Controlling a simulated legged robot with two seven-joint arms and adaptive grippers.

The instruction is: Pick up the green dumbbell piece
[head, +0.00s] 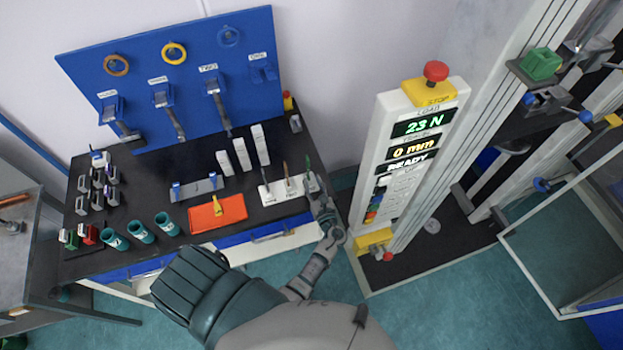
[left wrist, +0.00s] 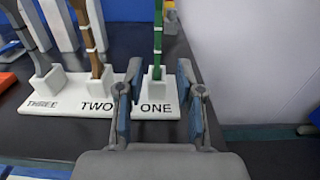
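The green dumbbell piece (head: 308,166) stands upright in the slot marked ONE of a white holder (head: 287,188) at the bench's right end. In the left wrist view the green piece (left wrist: 158,38) rises from its white socket, straight ahead between my fingertips. My left gripper (head: 318,192) is right by it, on the near side. In the left wrist view my left gripper (left wrist: 159,78) is open and empty, its blue-padded fingers spread on either side of the ONE slot. I cannot tell whether they touch the piece. My right gripper is not in view.
A brown piece (left wrist: 84,38) stands in slot TWO and a grey piece (left wrist: 32,42) in slot THREE. White blocks (head: 241,155) stand behind. An orange tray (head: 217,213) lies left of the holder. The test machine's panel (head: 407,150) stands to the right.

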